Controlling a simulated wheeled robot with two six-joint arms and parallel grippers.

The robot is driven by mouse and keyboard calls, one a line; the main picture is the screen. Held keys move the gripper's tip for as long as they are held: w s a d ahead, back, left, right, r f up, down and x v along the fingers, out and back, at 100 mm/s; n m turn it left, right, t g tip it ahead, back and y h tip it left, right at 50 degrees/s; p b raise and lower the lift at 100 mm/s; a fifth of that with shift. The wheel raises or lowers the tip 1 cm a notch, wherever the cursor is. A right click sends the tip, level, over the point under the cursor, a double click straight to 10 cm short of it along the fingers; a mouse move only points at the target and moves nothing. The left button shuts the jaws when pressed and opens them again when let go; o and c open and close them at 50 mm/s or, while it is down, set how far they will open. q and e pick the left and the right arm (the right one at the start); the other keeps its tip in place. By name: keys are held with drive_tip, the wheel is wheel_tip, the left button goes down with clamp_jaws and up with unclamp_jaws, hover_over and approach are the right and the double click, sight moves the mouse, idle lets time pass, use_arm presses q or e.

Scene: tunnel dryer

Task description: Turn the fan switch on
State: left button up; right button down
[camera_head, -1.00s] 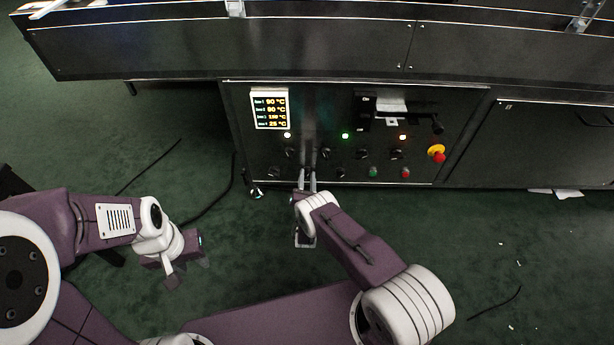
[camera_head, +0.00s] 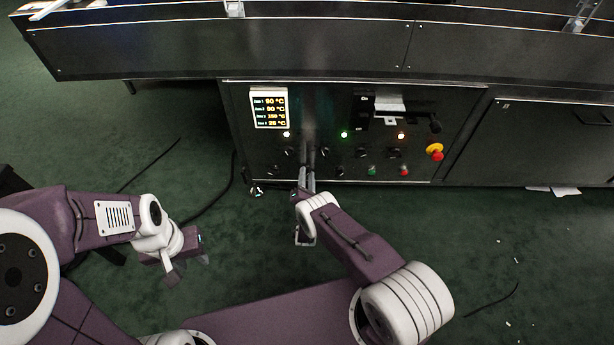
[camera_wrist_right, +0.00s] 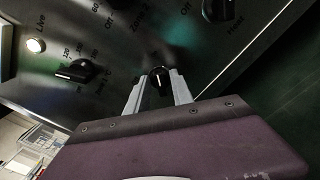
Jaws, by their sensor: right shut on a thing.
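The black control panel (camera_head: 345,110) on the dryer's front carries rows of black rotary knobs. My right gripper (camera_head: 307,168) reaches the lower left of the panel, its fingers covering part of it. In the right wrist view, my right gripper (camera_wrist_right: 157,82) is shut on a small black knob (camera_wrist_right: 158,76) with a white pointer line. The fingers stand on either side of this knob. No label for it is readable, so I cannot tell whether it is the fan switch. My left gripper (camera_head: 188,268) is open and empty over the green floor, away from the panel.
A temperature display (camera_head: 269,107) is at the panel's upper left. A red emergency stop (camera_head: 435,152) and green (camera_head: 372,171) and red (camera_head: 404,171) buttons are to the right. Another knob (camera_wrist_right: 73,71) shows nearby in the wrist view. A cable (camera_head: 213,205) lies on the floor.

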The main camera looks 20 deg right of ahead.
drive_tip(key=c, duration=1.5)
unclamp_jaws()
drive_tip(key=shift+o, duration=0.2)
drive_tip(key=shift+s+a+r+p, duration=0.1)
drive_tip(key=shift+s+p, duration=0.25)
drive_tip(key=shift+p, duration=0.1)
drive_tip(key=p+v, duration=0.4)
drive_tip(key=v, duration=0.4)
drive_tip(key=shift+s, duration=0.15)
